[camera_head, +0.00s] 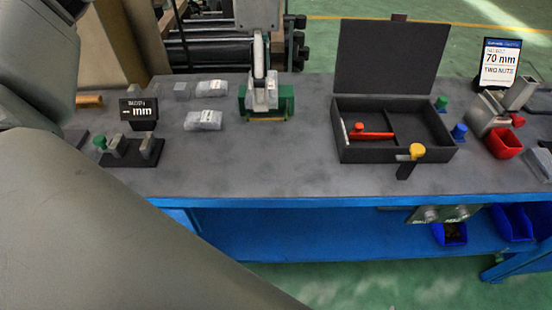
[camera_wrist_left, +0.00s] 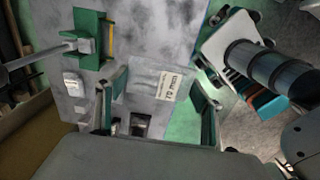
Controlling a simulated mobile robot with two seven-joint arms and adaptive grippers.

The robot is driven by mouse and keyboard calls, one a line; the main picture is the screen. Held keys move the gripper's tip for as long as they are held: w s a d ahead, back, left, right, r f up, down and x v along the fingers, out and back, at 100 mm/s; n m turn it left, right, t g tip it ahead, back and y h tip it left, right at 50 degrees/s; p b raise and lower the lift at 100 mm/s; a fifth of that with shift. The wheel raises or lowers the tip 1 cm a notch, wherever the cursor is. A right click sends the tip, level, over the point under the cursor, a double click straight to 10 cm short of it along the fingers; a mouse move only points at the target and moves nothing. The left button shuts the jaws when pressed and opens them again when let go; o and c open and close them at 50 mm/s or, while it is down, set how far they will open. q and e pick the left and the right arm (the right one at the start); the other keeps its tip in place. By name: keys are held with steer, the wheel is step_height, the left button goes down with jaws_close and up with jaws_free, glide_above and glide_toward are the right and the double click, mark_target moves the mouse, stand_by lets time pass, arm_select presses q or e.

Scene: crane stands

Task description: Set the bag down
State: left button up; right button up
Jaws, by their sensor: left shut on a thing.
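A clear plastic bag (camera_wrist_left: 150,76) with a printed white label reading 70 mm is in the left wrist view. It lies between the two fingers of my left gripper (camera_wrist_left: 160,100), which is shut on it. The grey bench top shows around and beyond it; its height above the bench cannot be told. In the head view my left arm covers the lower left, and the left gripper and this bag are hidden. My right gripper is not in view.
Two labelled bags (camera_head: 203,120) (camera_head: 211,88) lie on the bench (camera_head: 260,165), left of a green stand (camera_head: 284,103). A black display (camera_head: 138,110) stands further left. An open dark case (camera_head: 400,153) and a 70 mm sign (camera_head: 498,62) are right. The front middle is clear.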

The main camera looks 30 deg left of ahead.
arm_select(q)
steer(key=b, duration=0.1)
glide_above(265, 162)
step_height(265, 162, down, 14)
steer(key=shift+r, duration=0.2)
steer(key=shift+f+b, duration=0.35)
steer(key=shift+f, duration=2.4)
steer(key=shift+f, duration=0.15)
steer(key=o, duration=1.2)
steer(key=shift+o, duration=0.2)
